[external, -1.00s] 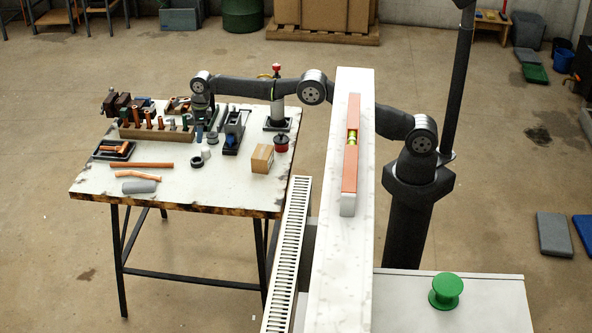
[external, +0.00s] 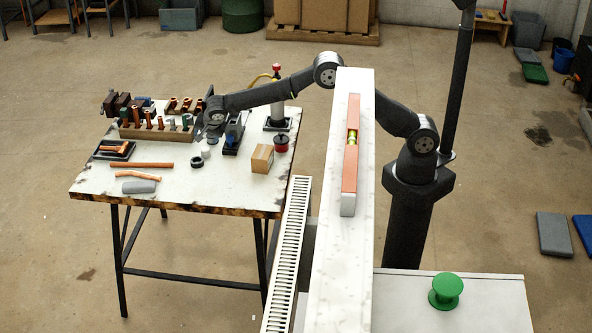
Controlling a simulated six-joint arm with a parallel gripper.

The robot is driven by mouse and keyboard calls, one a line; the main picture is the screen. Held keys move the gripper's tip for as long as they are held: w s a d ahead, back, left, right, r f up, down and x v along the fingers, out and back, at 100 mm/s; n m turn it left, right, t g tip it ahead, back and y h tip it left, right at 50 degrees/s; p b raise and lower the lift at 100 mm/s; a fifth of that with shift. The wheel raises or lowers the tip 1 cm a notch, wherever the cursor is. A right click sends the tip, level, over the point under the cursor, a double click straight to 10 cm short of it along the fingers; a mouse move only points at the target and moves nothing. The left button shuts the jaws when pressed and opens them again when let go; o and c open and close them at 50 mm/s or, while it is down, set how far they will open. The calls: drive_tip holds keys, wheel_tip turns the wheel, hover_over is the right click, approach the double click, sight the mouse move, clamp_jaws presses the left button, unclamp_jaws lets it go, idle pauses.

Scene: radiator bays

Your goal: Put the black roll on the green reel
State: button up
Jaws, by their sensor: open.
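The black roll (external: 197,162) is a small dark ring lying on the workbench, in front of a small white roll (external: 206,153). The green reel (external: 446,291) stands upright on the pale surface at the lower right, beyond the white wall, with nothing around it. My gripper (external: 200,134) is over the workbench, just behind the small rolls and beside the rack of copper fittings. It is open and appears empty. Its fingertips are small and partly lost against the dark items there.
A tall white wall (external: 323,260) with a spirit level (external: 351,150) on top stands between the workbench (external: 230,190) and the reel. A cardboard box (external: 262,159), a dark red spool (external: 281,144) and a gas torch (external: 277,108) stand right of the rolls.

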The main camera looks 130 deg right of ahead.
drive_tip(key=a+n+t+h, duration=0.2)
drive_tip(key=a+n, duration=0.5)
drive_tip(key=n, duration=0.5)
approach(197, 160)
drive_tip(key=x, duration=0.3)
drive_tip(key=shift+d, duration=0.1)
drive_tip(key=shift+x, duration=2.65)
drive_tip(key=shift+f, duration=0.1)
drive_tip(key=c, duration=0.8)
